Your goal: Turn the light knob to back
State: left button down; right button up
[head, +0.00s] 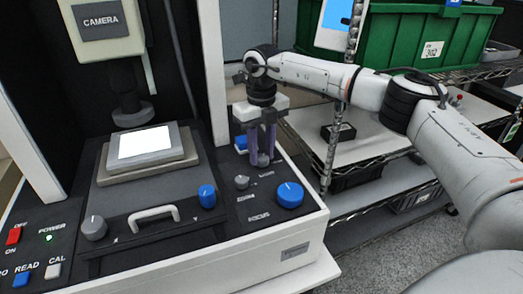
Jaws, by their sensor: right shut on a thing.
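My right gripper (262,160) reaches down over the right side of the machine's control panel (250,225). Its fingers are shut on a small knob at the panel, taken as the light knob, which they mostly hide. The small label by the fingertips is too blurred to read, and I cannot tell which way the knob points. My left gripper is not in view.
Near my right gripper are a small grey knob (242,182), a large blue focus knob (290,194) and a blue part (241,142). A camera column (130,70) stands left over a lit stage (145,144). A wire shelf with a green bin (425,40) stands right.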

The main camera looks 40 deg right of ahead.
aim_at(261, 156)
jog(key=shift+w, duration=0.1)
jog(key=o, duration=1)
jog(key=shift+o, duration=0.2)
notch_tip(261, 156, up, 10)
jog(key=b, duration=0.1)
jog(key=shift+r, duration=0.2)
